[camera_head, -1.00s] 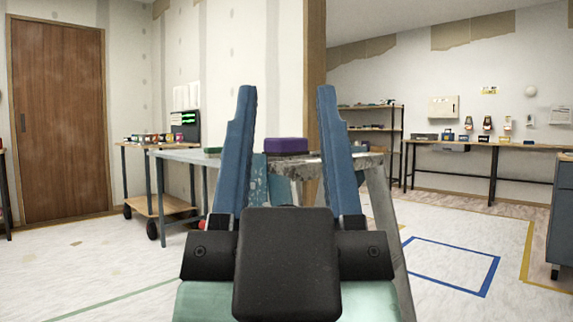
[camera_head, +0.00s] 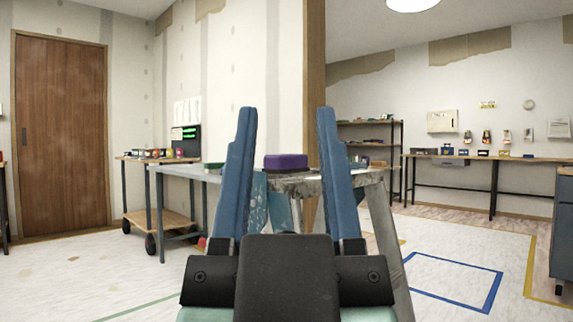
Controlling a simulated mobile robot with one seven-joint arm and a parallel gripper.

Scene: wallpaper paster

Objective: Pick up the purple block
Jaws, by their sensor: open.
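The purple block (camera_head: 286,162) lies on the worn, paint-spotted top of a stepladder-like stand (camera_head: 300,184), near its left end. My gripper (camera_head: 284,112) is open, with its two blue fingers spread wide. In the picture the block sits between the fingers, toward the right one, and appears beyond them. The fingers do not appear to touch it. The gap in depth is hard to tell.
A grey table (camera_head: 180,170) stands behind the stand at left, with a green item (camera_head: 213,166) on it. A wheeled cart (camera_head: 158,217) is farther left. A workbench (camera_head: 490,157) runs along the right wall. The floor at right, with a blue taped outline (camera_head: 487,292), is clear.

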